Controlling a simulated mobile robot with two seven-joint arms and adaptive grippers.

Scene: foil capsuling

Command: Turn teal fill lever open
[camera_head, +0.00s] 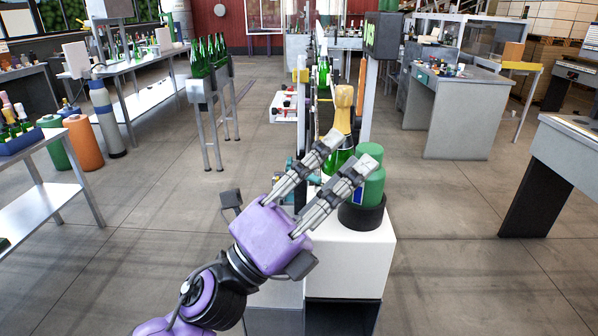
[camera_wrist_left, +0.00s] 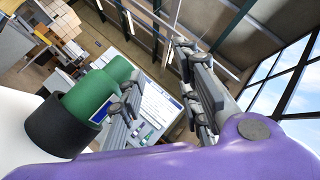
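My left gripper (camera_head: 348,150), with a purple body and grey fingers, reaches up and to the right over the white cabinet. Its two fingers are spread apart with nothing visibly held between them; they also show apart in the left wrist view (camera_wrist_left: 155,64). A green bottle with gold foil (camera_head: 343,110) stands just beyond the fingertips, partly hidden by them. Small teal parts (camera_head: 314,180) show beside the fingers, mostly covered; I cannot tell whether they are the fill lever or how it is turned. My right gripper is in neither view.
A green container (camera_head: 374,186) in a black round holder (camera_head: 362,215) stands on the white cabinet (camera_head: 350,255), close to the right finger; it also shows in the left wrist view (camera_wrist_left: 95,97). A bottle rack (camera_head: 207,86) stands at left.

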